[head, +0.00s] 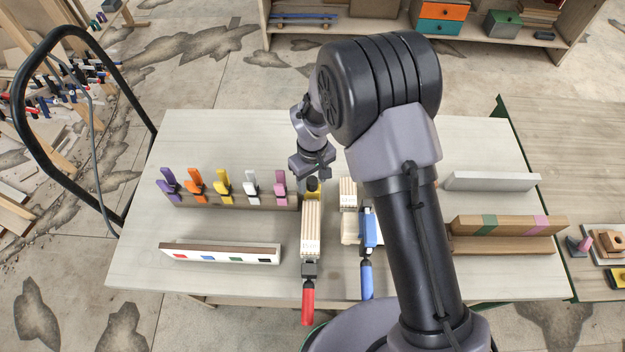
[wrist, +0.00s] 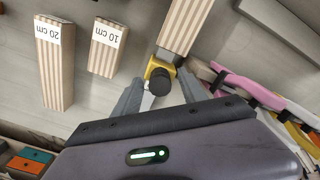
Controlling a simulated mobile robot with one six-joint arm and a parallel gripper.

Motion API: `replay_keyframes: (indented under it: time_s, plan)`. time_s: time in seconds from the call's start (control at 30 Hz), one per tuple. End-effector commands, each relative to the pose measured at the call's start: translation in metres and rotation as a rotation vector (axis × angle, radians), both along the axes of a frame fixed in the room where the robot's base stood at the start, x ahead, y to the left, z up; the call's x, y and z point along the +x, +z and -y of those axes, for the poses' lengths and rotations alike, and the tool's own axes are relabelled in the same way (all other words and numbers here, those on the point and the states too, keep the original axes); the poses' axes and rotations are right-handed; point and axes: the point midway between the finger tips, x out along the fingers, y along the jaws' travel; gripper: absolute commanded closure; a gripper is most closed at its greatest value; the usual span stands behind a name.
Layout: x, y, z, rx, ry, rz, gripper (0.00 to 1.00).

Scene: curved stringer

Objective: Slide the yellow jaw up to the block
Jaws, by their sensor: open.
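The yellow jaw (wrist: 153,68) is in the middle of the wrist view with a black knob (wrist: 160,84) on it. In the head view the yellow jaw (head: 313,195) shows partly at the far end of a red-handled clamp (head: 308,303). The striped wooden block (wrist: 184,25) lies just beyond the jaw in the wrist view; the block (head: 311,230) lies along the clamp in the head view.
A rack with several coloured clamps (head: 222,183) stands close left. A blue clamp (head: 368,235) lies to the right. Striped blocks marked 20 cm (wrist: 55,70) and 10 cm (wrist: 107,48) lie nearby. A white board (head: 220,254) lies front left.

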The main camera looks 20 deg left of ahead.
Motion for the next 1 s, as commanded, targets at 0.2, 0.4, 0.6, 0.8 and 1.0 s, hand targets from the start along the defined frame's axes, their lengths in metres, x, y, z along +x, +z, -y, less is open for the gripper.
replay_keyframes:
  time_s: [0.2, 0.4, 0.6, 0.8, 1.0]
  plan:
    - [0.0003, -0.0021, -0.0001, 0.001, 0.000, 0.001, 0.51]
    - [0.0001, -0.0020, 0.0000, 0.001, 0.000, 0.001, 0.76]
    - [0.0001, -0.0019, 0.0001, 0.000, 0.000, 0.000, 1.00]
    - [0.0001, -0.0019, 0.0001, 0.000, -0.001, 0.000, 1.00]
    - [0.0000, -0.0018, 0.0001, 0.000, -0.001, 0.000, 1.00]
